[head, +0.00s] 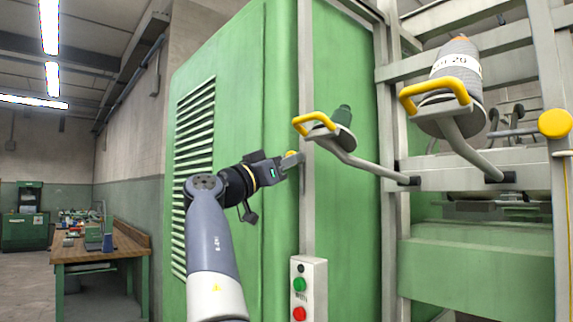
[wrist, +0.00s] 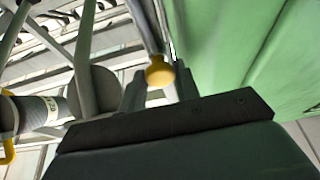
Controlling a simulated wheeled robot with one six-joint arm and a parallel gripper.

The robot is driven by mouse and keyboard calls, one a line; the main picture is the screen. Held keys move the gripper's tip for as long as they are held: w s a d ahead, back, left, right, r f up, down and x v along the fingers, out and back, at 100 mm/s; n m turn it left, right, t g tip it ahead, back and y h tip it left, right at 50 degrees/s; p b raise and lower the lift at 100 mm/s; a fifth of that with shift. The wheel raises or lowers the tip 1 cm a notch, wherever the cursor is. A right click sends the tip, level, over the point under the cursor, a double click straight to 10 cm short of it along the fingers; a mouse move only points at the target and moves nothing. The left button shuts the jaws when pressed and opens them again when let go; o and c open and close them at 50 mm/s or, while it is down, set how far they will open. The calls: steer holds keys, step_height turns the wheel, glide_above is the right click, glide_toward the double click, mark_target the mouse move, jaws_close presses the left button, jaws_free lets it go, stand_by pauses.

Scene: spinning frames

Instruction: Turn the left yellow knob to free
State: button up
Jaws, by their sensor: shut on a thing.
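The left yellow knob (head: 291,153) shows only as a small patch in the head view, mostly hidden behind the fingers of my gripper (head: 293,160). In the wrist view the knob (wrist: 160,72) is a round yellow end on a grey rod, between the two dark fingers of my gripper (wrist: 160,88). The gripper is shut on it, at the front edge of the green cabinet. Which way the knob is turned cannot be told.
A yellow-handled cradle (head: 315,123) with a dark green tube is just right of my gripper. Another cradle (head: 437,92) holds a grey bobbin. A right yellow knob (head: 555,124) is at the far right. A button box (head: 309,290) stands below. A workbench (head: 100,248) is far left.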

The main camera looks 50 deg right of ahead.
steer(key=shift+m+g, duration=0.4)
steer(key=shift+m, duration=0.1)
steer(key=o, duration=1)
steer(key=shift+c, duration=0.2)
steer(key=shift+f, duration=0.15)
